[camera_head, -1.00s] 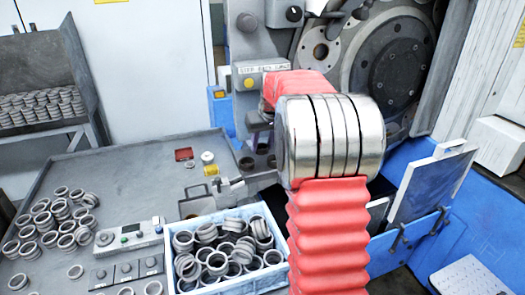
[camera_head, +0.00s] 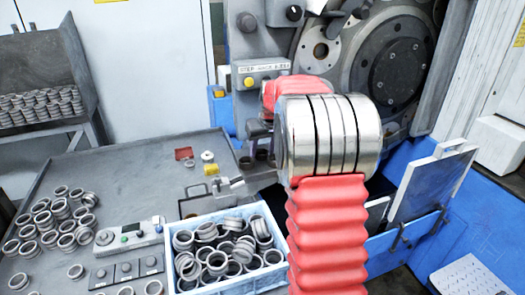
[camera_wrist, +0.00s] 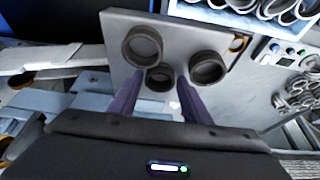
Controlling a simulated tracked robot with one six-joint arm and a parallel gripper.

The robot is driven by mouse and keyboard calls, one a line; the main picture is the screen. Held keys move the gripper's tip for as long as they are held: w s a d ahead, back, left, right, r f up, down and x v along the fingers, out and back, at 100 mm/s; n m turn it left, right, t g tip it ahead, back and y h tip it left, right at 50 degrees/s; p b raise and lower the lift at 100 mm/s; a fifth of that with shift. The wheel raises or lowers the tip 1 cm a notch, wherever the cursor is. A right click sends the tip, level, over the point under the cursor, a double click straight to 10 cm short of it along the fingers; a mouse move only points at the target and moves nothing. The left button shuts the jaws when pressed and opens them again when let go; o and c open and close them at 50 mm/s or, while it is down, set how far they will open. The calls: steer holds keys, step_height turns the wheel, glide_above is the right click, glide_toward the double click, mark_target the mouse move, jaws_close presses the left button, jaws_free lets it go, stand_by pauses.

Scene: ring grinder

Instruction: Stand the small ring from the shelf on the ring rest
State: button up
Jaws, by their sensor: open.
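In the wrist view, three dark metal rings rest on a grey shelf plate (camera_wrist: 118,38). The lower middle ring (camera_wrist: 159,87) looks the smallest. Larger rings stand at its upper left (camera_wrist: 142,60) and right (camera_wrist: 208,80). My gripper (camera_wrist: 160,79) is open, and its two fingers appear on either side of the small ring in the picture. I cannot tell whether they touch it or how far above it they are. I cannot make out the ring rest for certain.
A blue crate full of rings (camera_head: 283,235) stands on the grey table (camera_head: 130,185), left of my arm. Loose rings lie at the table's left, near a control box (camera_head: 130,236). The grinder's round head (camera_head: 395,68) is behind my arm.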

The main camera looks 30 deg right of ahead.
steer(key=v, duration=1.2)
stand_by(0.5)
steer(key=shift+r, duration=0.1)
steer(key=s+a+r+n, duration=0.1)
steer(key=s+a, duration=0.5)
steer(key=a, duration=0.3)
steer(key=s+a+n, duration=0.1)
steer(key=s+a, duration=0.5)
steer(key=a, duration=0.4)
steer(key=s+a+f, duration=0.4)
steer(key=s+a, duration=0.1)
steer(key=s, duration=0.3)
steer(key=s+a+f+n+t+y, duration=0.1)
steer(key=s+a+f, duration=0.2)
steer(key=s+a, duration=0.2)
steer(key=s, duration=0.2)
steer(key=shift+s+a+f, duration=0.25)
steer(key=shift+s+f, duration=0.15)
